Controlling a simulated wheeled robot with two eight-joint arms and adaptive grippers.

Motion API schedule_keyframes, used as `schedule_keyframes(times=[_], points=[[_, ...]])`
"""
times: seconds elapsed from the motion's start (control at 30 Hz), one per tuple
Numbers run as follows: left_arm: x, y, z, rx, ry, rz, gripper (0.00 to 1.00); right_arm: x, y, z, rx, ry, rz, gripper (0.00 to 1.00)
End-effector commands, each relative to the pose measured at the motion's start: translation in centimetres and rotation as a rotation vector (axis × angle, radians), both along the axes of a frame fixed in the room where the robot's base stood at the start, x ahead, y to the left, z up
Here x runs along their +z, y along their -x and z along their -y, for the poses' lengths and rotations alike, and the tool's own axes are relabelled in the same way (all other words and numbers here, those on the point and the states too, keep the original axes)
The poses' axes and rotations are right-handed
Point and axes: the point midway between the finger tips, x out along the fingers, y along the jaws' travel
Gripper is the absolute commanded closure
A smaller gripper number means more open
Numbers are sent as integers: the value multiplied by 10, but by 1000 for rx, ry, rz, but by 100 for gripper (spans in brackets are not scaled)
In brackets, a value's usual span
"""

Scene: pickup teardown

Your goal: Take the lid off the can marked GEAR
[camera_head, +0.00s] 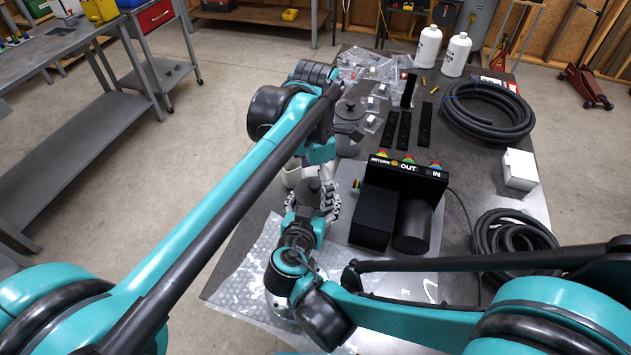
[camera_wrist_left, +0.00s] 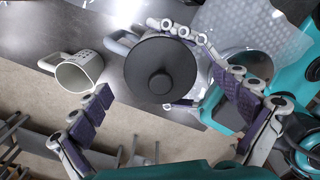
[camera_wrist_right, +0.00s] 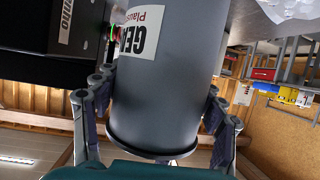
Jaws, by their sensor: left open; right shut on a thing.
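The grey can marked GEAR (camera_wrist_right: 165,75) fills the right wrist view, its white label partly cut off. My right gripper (camera_wrist_right: 158,92) is shut around its body, one finger on each side. In the left wrist view the dark round lid (camera_wrist_left: 160,72) with its central knob sits on the can, seen from above. My left gripper (camera_wrist_left: 170,95) is open, its fingers spread to either side of the lid and apart from it. In the head view the lidded can (camera_head: 314,192) is partly hidden by both my arms.
A pale mug (camera_wrist_left: 80,72) stands beside the can. A second lidded grey can (camera_head: 348,128) stands behind. The black RETURN/OUT/IN box (camera_head: 375,215) is to the right. Bubble wrap (camera_head: 235,280) covers the near left table corner. Hoses (camera_head: 487,110) lie at right.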

Motion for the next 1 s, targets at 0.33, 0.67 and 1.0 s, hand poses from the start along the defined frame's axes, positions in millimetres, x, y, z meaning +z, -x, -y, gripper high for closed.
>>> schedule_keyframes(times=[0.33,0.67,1.0], points=[[0,0,0,0,0,0,74,-1,1,0,-2,-3,-3,82],[-1,0,0,0,0,0,100,-1,1,0,-1,-3,-1,82],[2,0,0,0,1,0,100,-1,0,0,-1,-2,-1,82]])
